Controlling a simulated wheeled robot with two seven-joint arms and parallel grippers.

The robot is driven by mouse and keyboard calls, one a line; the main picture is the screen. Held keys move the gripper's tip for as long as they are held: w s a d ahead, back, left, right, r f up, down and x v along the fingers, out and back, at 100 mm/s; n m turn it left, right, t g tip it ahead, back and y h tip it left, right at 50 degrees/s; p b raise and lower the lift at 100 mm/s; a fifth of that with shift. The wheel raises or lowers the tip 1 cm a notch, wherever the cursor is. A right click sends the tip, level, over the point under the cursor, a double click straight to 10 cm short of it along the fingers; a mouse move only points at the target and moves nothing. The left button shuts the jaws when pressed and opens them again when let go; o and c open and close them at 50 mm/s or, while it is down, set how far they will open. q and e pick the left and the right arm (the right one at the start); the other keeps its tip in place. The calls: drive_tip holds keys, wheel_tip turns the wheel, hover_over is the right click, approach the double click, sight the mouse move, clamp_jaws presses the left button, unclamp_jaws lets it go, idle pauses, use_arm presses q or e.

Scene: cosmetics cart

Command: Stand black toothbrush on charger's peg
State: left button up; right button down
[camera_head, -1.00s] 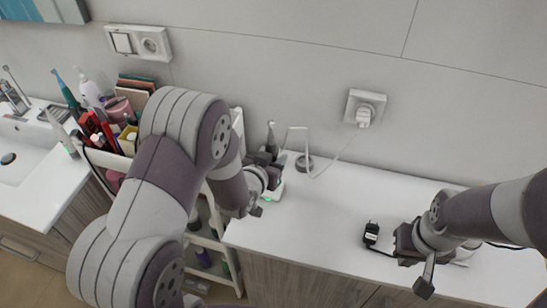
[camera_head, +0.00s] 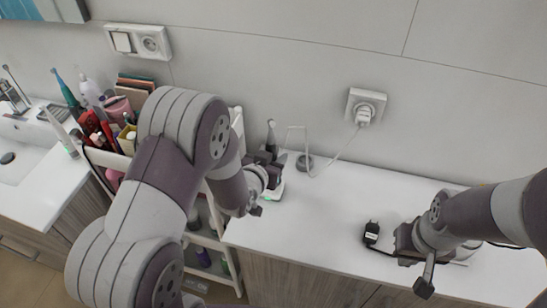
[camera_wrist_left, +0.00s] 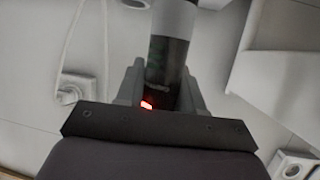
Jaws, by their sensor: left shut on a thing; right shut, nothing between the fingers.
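The black toothbrush shows its upper part (camera_head: 271,137) in the head view, standing roughly upright above my left gripper (camera_head: 268,162). My left gripper is shut on its handle; in the left wrist view the dark handle (camera_wrist_left: 172,65) stands between the fingers, with a small red light near its base. A white base with a green glow (camera_head: 278,193), likely the charger, sits just below the gripper at the counter's left end. The peg and the brush's lower end are hidden, so I cannot tell whether they touch. My right gripper (camera_head: 410,258) is shut and empty at the counter's front right.
A cable runs to the wall plug (camera_head: 365,113). A black adapter (camera_head: 371,233) lies beside my right gripper. A filled cart (camera_head: 107,158) stands left. The counter's middle (camera_head: 325,210) is clear.

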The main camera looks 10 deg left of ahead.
use_arm(q)
drive_tip(key=shift+f+b, duration=1.25)
drive_tip(key=shift+f, duration=0.05)
idle(0.4)
drive_tip(key=o, duration=1.2)
drive_tip(key=shift+r, duration=0.1)
drive_tip(key=shift+s, duration=0.1)
drive_tip(key=v, duration=1.2)
drive_tip(key=shift+s+r, duration=0.15)
drive_tip(key=shift+s, duration=0.05)
